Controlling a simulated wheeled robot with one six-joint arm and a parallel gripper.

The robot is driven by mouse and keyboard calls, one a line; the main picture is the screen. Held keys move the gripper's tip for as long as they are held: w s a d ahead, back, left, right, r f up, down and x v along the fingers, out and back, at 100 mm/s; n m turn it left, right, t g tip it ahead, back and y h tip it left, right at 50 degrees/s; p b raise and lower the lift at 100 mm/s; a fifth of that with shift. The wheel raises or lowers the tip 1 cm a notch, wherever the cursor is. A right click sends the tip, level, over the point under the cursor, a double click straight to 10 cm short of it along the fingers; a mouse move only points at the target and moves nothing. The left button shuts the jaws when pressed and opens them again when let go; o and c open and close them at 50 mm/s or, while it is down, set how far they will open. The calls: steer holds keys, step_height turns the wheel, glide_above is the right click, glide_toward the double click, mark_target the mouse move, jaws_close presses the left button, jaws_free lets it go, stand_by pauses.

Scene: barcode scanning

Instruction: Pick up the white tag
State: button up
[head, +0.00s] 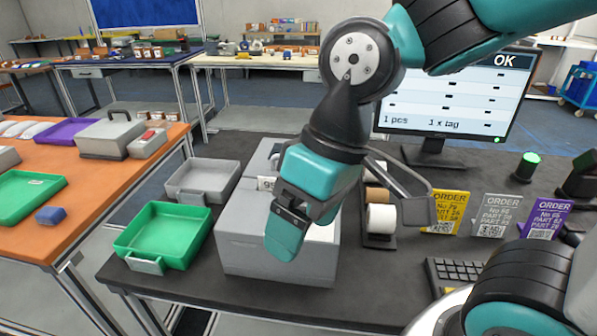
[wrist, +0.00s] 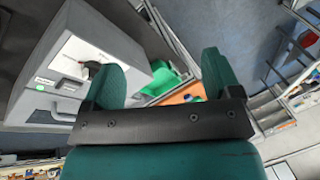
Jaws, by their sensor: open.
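My gripper (head: 292,225) hangs in front of the box, pointing down. In the wrist view my gripper (wrist: 165,85) has its two teal fingers apart, with nothing held between them.
A green tray (head: 160,235) and a grey tray (head: 203,180) stand left of the box. Paper rolls (head: 380,219), order cards (head: 452,212), a keyboard (head: 455,270) and a monitor (head: 450,95) reading "1 x tag" are to the right.

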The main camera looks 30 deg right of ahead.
steer(key=w+d+r+m+h+p, duration=0.1)
steer(key=w+r+m+p, duration=0.25)
steer(key=w, duration=0.45)
steer(key=w+d+r+m+h+p, duration=0.1)
steer(key=w+d+r+m+p, duration=0.2)
steer(key=w, duration=0.4)
steer(key=m+h+p, duration=0.2)
steer(key=m+p, duration=0.1)
steer(key=m, duration=0.3)
glide_toward(270, 178)
steer(key=shift+m, duration=0.35)
steer(key=shift+w+d+f+p, duration=0.1)
steer(key=shift+f+p, duration=1.45)
steer(key=shift+f, duration=1)
steer(key=shift+w+f+p, duration=0.1)
steer(key=shift+f+p, duration=1.4)
steer(key=shift+f, duration=1.05)
steer(key=c, duration=1)
